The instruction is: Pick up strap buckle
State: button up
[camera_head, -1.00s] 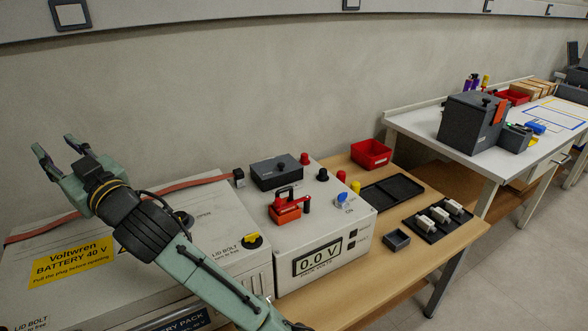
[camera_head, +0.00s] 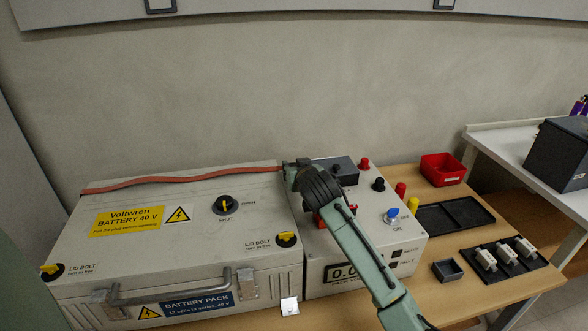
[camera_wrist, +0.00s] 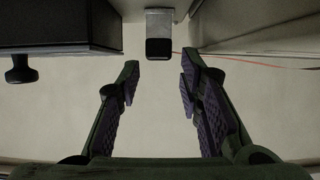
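The strap buckle (camera_wrist: 158,48) shows in the wrist view as a small dark block with a pale metal part above it. The thin red strap (camera_wrist: 235,58) runs off to its right there. My gripper (camera_wrist: 159,75) is open and empty. Its two fingers point at the buckle, which lies just beyond the tips, roughly centred between them. In the head view the red strap (camera_head: 180,181) lies along the back of the battery box lid (camera_head: 150,205). My wrist covers the strap's right end, so the buckle is hidden there, and my fingertips are not clear.
The grey instrument box (camera_head: 400,245) stands right of the battery, with a dark block (camera_head: 340,168) and several knobs on top. The dark block and its knob (camera_wrist: 20,72) show close on the wrist view's left. A red bin (camera_head: 443,168) and black trays stand further right.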

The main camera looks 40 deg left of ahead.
aim_at(293, 165)
jog(key=p+x, duration=0.2)
jog(key=x, duration=0.2)
jog(key=shift+w+a, duration=0.1)
jog(key=shift+w, duration=0.05)
jog(key=shift+w+a+f, duration=0.3)
jog(key=shift+f, duration=0.05)
jog(key=shift+c, duration=0.5)
grip_shut()
